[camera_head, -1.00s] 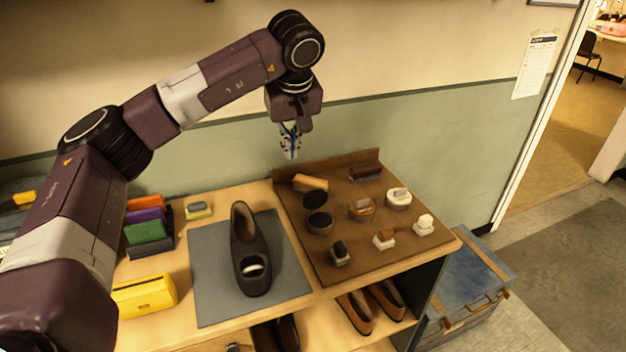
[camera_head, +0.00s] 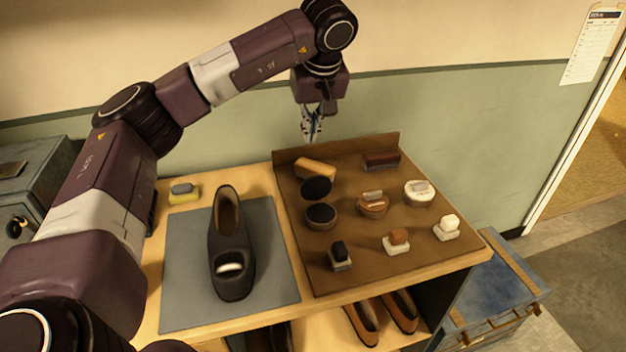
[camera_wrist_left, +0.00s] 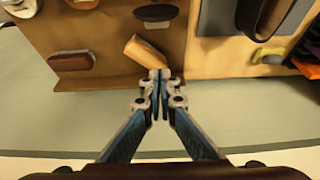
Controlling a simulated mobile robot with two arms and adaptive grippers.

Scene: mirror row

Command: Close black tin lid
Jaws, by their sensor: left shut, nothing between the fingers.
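The black tin (camera_head: 321,215) sits on the brown board, and its dark round lid (camera_head: 316,188) stands raised at the tin's back edge, open. My left gripper (camera_head: 312,138) points down above the board's back edge, behind the lid and apart from it. Its fingers are shut and empty. In the left wrist view the fingertips (camera_wrist_left: 160,78) meet near a tan block, and the dark oval of the lid (camera_wrist_left: 156,13) shows at the top edge. The tin's body is not clear there. My right gripper is in no view.
A tan block (camera_head: 315,168) lies just behind the lid. A brown tin (camera_head: 373,205), a white tin (camera_head: 419,194), a dark red brush (camera_head: 382,160) and small brushes share the board (camera_head: 300,240). A black shoe (camera_head: 232,255) stands on the grey mat (camera_head: 183,290) to the left.

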